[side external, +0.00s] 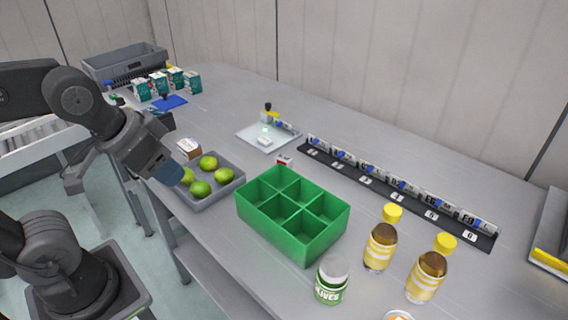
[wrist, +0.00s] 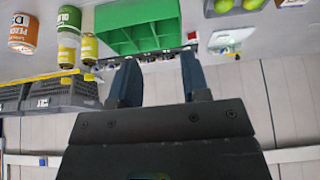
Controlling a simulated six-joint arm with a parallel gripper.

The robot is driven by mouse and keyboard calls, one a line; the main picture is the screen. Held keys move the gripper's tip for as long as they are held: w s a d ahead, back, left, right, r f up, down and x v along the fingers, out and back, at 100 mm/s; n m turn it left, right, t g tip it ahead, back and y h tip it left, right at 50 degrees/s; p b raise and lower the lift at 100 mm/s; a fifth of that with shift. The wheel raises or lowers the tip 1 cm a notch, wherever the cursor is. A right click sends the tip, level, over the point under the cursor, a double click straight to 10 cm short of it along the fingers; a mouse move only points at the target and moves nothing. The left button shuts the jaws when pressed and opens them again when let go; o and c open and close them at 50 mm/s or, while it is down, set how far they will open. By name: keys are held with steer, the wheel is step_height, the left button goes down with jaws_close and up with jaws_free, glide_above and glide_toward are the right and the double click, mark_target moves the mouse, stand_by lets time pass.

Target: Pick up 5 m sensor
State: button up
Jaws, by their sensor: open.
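A black rail (side external: 380,184) lies across the right half of the table with a row of several small white and blue sensor boxes, each above a numbered tag. The box second from the right end (side external: 440,202) seems to sit above the tag 5 (side external: 431,216); the tags are too small to read surely. My gripper (side external: 172,174) hangs at the left by the lime tray, far from the rail, empty. In the wrist view its two blue fingers (wrist: 160,82) stand wide apart. The rail shows there only as a thin dark strip (wrist: 150,56) behind the green bin.
A green divided bin (side external: 293,214) stands between my gripper and the rail. A grey tray (side external: 232,184) holds limes. A pale board (side external: 262,136) lies at the rail's left end.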

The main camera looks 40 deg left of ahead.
steer(key=shift+o, duration=1)
